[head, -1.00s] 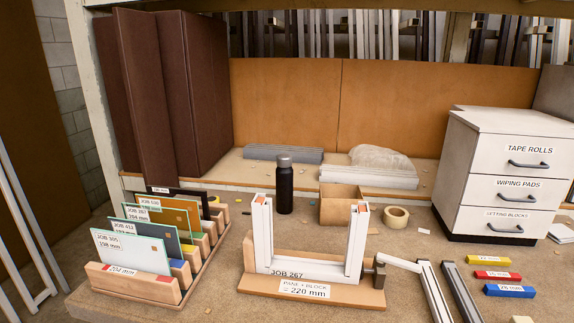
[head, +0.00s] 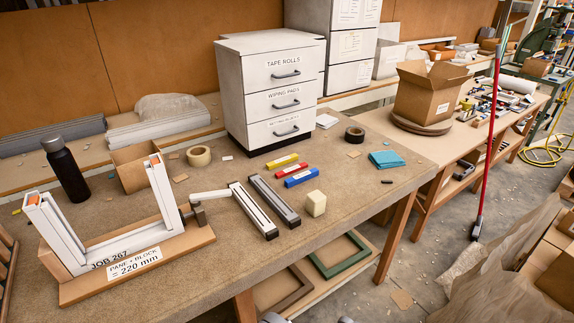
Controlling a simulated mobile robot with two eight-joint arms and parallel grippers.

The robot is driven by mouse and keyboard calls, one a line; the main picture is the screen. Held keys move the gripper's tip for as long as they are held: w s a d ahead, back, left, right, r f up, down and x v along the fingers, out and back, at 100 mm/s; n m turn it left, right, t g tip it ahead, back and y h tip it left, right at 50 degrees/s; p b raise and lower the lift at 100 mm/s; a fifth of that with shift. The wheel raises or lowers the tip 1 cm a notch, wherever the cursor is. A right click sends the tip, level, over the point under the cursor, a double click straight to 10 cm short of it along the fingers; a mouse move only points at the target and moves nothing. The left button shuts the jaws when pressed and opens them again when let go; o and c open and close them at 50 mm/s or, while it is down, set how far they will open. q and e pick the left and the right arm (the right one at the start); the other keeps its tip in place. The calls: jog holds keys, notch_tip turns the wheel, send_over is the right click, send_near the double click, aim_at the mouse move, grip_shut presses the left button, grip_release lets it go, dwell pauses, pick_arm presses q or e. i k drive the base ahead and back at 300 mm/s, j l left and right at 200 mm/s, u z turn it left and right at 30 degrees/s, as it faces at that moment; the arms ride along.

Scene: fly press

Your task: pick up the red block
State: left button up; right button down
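The red block (head: 291,170) is a small flat bar with a pale label. It lies on the brown worktable in front of the drawer unit, between the yellow block (head: 281,161) and the blue block (head: 301,177). Its upper face is uncovered. Neither of my grippers can be made out in the head view. Small pale grey parts show at the bottom edge, too cut off to identify.
Two metal bars (head: 275,200) and a cream cube (head: 316,203) lie near the blocks. The white frame on its JOB 267 stand (head: 190,243) is to the left. The drawer unit (head: 270,90) stands behind. Black tape (head: 354,135) and a blue cloth (head: 386,160) lie right.

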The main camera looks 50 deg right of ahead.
aim_at(304, 165)
jog(key=l+z, duration=0.1)
jog(key=z, duration=1.3)
jog(key=i+l+z, duration=0.15)
jog(key=i+l, duration=0.35)
